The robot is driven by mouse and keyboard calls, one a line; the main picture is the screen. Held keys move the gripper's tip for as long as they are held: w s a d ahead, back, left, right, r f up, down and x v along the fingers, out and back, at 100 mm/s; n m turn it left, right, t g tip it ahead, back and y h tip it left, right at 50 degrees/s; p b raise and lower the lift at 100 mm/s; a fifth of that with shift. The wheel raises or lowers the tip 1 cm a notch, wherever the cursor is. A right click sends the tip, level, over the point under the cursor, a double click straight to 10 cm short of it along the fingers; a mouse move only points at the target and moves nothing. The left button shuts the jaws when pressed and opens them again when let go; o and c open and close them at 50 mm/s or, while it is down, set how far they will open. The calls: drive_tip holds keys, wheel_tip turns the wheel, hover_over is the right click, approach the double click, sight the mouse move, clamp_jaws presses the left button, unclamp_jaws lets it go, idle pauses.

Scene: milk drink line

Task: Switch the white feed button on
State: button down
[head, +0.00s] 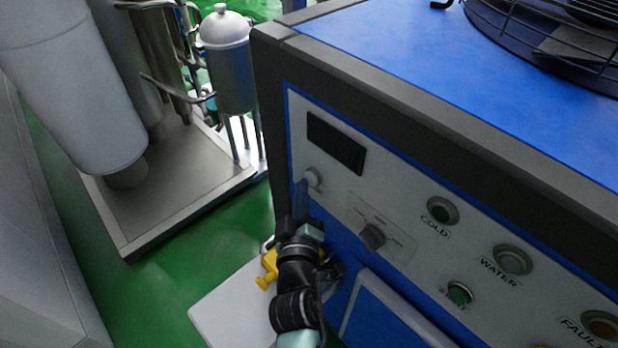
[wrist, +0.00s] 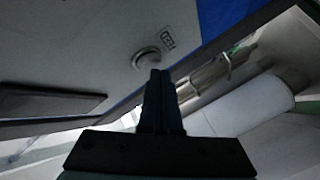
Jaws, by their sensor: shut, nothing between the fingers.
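The white feed button (head: 313,178) is a small round knob at the left end of the grey control panel (head: 400,212). In the wrist view the feed button (wrist: 147,58) sits just beyond my fingertips, beside a label that seems to read FEED. My gripper (head: 298,226) is below the button in the head view, close to the panel. In the wrist view my gripper (wrist: 158,76) has its two fingers together and empty. The tips overlap the button's lower edge there; I cannot tell whether they touch it. Whether the button is pressed does not show clearly.
A steel machine (head: 185,165) stands left across a green floor.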

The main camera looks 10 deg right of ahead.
drive_tip(key=shift+w+d, duration=0.15)
drive_tip(key=shift+d, duration=0.1)
drive_tip(key=shift+a, duration=0.1)
idle(0.3)
drive_tip(key=shift+s+a+b, duration=0.55)
drive_tip(key=shift+a+b, duration=0.05)
drive_tip(key=shift+a, duration=0.1)
drive_tip(key=s+a+b, duration=0.2)
drive_tip(key=a, duration=0.1)
drive_tip(key=s+a+b, duration=0.1)
drive_tip(key=b, duration=0.1)
drive_tip(key=shift+s+a, duration=0.25)
drive_tip(key=shift+a, duration=0.15)
